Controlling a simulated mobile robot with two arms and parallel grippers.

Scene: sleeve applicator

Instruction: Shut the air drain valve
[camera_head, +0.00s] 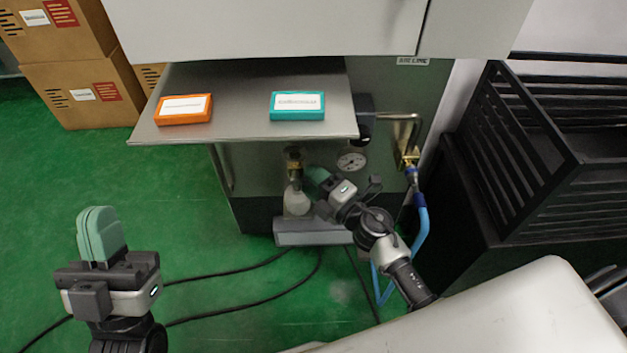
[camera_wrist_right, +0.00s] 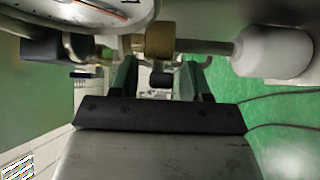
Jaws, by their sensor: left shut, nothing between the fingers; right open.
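A brass fitting (camera_head: 293,160) sits on the cabinet front below the steel shelf, with a white bowl (camera_head: 297,203) under it. In the right wrist view the brass fitting (camera_wrist_right: 160,38) joins a metal stem to the white bowl (camera_wrist_right: 272,52). A small dark piece (camera_wrist_right: 162,79) shows between the fingertips; I cannot tell if it is the drain valve's handle. My right gripper (camera_head: 314,180) is open beside the fitting, its green fingers (camera_wrist_right: 158,75) pointing at it. My left gripper (camera_head: 100,232) is shut and empty, upright at the lower left, far from the cabinet.
A round gauge (camera_head: 351,162) is right of the fitting. A brass connector (camera_head: 410,158) with a blue hose (camera_head: 421,225) is further right. Orange (camera_head: 184,117) and teal (camera_head: 297,115) boxes with labels lie on the shelf (camera_head: 240,85) above. A black rack (camera_head: 520,150) stands at right.

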